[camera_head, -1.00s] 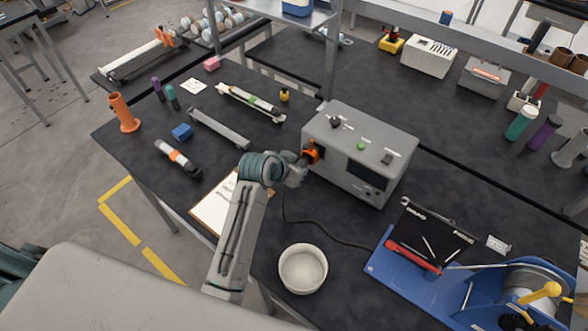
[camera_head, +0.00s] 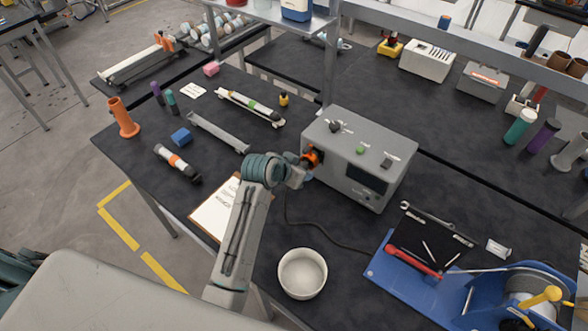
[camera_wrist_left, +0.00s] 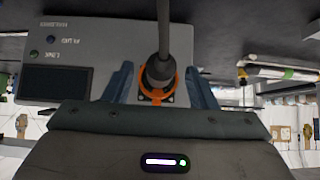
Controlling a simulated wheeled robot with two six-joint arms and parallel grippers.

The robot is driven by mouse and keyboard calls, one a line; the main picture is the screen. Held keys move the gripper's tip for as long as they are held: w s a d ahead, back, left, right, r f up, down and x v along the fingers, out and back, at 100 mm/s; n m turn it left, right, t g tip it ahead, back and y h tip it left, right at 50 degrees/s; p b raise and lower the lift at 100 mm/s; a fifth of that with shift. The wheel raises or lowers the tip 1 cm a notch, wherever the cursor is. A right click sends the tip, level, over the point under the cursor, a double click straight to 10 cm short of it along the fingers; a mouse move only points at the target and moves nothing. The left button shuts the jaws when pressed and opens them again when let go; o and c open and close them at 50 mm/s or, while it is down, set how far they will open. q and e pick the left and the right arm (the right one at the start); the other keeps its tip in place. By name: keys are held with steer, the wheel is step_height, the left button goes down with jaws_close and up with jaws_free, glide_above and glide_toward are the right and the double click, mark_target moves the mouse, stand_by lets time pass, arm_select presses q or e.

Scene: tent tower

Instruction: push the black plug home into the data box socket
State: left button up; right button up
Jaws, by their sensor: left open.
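The data box (camera_head: 345,147) is a grey box on the dark bench, with a socket ringed in orange (camera_head: 314,153) on its left front face. My left gripper (camera_head: 303,164) is right at this socket. In the left wrist view, which shows the box upside down, the dark plug (camera_wrist_left: 158,73) with its thick cable (camera_wrist_left: 163,25) sits in front of the orange ring (camera_wrist_left: 166,93). The fingers of my left gripper (camera_wrist_left: 159,78) are open, one on each side of the plug. How deep the plug sits cannot be told. My right gripper is not in view.
The cable (camera_head: 335,238) runs across the bench towards a blue base (camera_head: 385,282) with a reel. A white bowl (camera_head: 302,273) stands in front of the box. A clipboard (camera_head: 213,214) lies left of my arm. A shelf post (camera_head: 328,62) stands behind the box.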

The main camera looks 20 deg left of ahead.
arm_select(q)
steer(key=b+v, duration=0.3)
steer(key=v, duration=0.7)
steer(key=shift+s+r, duration=0.2)
steer(key=shift+s, duration=0.05)
steer(key=shift+a, duration=0.1)
